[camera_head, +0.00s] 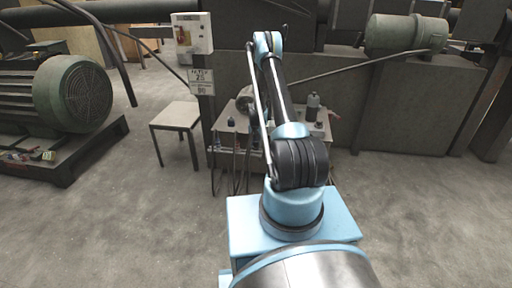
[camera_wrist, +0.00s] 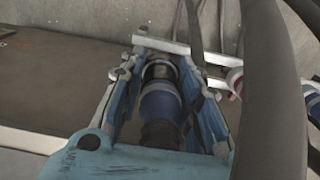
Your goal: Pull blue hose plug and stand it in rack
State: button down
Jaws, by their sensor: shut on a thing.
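In the wrist view my gripper (camera_wrist: 163,72) has its two blue jaws closed around a dark blue plug (camera_wrist: 160,104). The plug has a darker collar at each end and lies lengthwise between the jaws. A pale bar (camera_wrist: 182,50) crosses just beyond the jaw tips; I cannot tell whether the plug touches it. In the head view my arm reaches to the work table (camera_head: 308,140), and the gripper and held plug are hidden or too small to make out. A small blue item (camera_head: 231,122) shows at the table's left side. I cannot identify the rack with certainty.
A thick dark hose (camera_wrist: 272,90) runs close along the right of the wrist view. A red and white fitting (camera_wrist: 235,78) is beside the jaws. In the head view a grey bottle (camera_head: 313,106) stands on the table, and a small side table (camera_head: 175,116) is left.

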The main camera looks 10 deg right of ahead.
jog(key=shift+f, duration=1.5)
dwell(1.7)
jog(key=c, duration=1.1)
grip_release()
